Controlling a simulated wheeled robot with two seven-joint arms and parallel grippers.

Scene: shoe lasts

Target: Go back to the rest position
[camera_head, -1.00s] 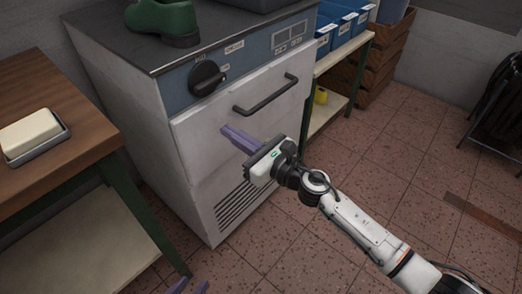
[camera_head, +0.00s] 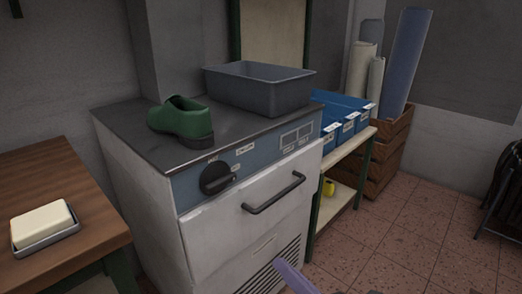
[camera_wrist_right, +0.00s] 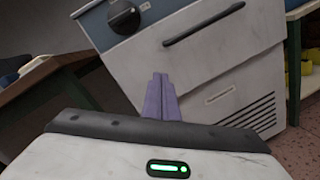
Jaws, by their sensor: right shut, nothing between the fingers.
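My right gripper (camera_head: 294,279) shows only as purple fingertips at the bottom edge of the head view, in front of the machine's lower vents. In the right wrist view its purple fingers (camera_wrist_right: 161,98) are together with nothing between them, in front of the white machine front. The fingers appear apart from the machine's bar handle (camera_head: 274,194), which also shows above them in the wrist view (camera_wrist_right: 203,24). My left gripper is not in view.
A grey-topped machine (camera_head: 130,128) bears a green shoe (camera_head: 182,121) and a grey bin (camera_head: 262,92). A wooden table (camera_head: 95,232) at left holds a pale block (camera_head: 41,222) in a tray. Blue bins (camera_head: 345,108) stand on a shelf at right. Tiled floor (camera_head: 400,240) is open at right.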

